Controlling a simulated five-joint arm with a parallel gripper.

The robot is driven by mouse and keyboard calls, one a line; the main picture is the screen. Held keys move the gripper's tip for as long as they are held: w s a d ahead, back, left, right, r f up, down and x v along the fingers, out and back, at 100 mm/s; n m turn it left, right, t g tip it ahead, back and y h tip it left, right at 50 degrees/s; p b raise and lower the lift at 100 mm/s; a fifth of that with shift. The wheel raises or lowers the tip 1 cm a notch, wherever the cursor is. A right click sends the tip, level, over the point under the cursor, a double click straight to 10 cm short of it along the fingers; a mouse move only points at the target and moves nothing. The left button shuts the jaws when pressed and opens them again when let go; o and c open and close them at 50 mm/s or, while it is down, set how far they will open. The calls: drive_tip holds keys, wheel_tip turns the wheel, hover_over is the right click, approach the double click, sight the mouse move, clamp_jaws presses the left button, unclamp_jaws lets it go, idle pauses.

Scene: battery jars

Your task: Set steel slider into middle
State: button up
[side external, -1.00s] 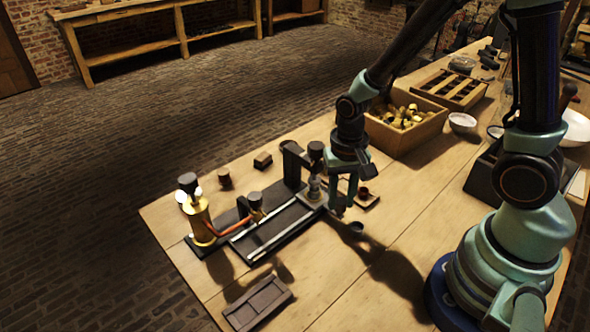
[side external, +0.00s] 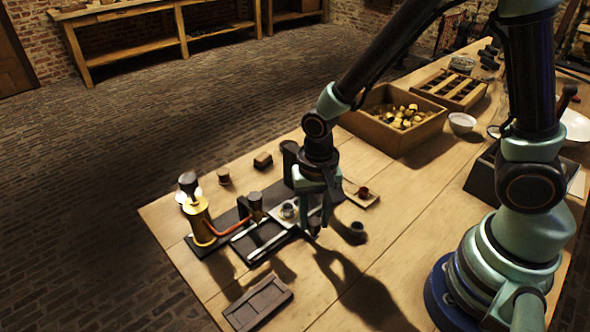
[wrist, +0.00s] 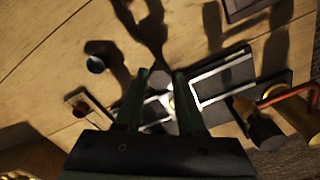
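The steel slider (side external: 288,211) is a pale metal piece with a round silvery part. It is on the dark apparatus's pale rails (side external: 262,238), near their right end in the side view. My gripper (side external: 313,229) is low at the slider's near side. In the wrist view, my gripper's fingers (wrist: 161,82) flank a small grey knob (wrist: 160,77) at their tips and appear closed on it. The slider's pale plate shows below the knob. The fingers hide part of the slider, so the exact contact is unclear.
A brass post (side external: 202,220) with a copper tube stands at the apparatus's left end. A flat tray (side external: 258,303) lies in front. A wooden box (side external: 385,138) stands behind.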

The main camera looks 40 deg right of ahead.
drive_tip(key=shift+o, duration=1.2)
wheel_tip(320, 180, up, 12)
drive_tip(key=shift+r, duration=0.1)
drive_tip(key=s+d+r+n+t, duration=0.1)
drive_tip(key=d+r+n+t, duration=0.4)
drive_tip(key=d+r, duration=0.3)
drive_tip(key=shift+s+d+n+t, duration=0.35)
drive_tip(key=shift+d+n, duration=0.55)
drive_tip(key=shift+d, duration=0.35)
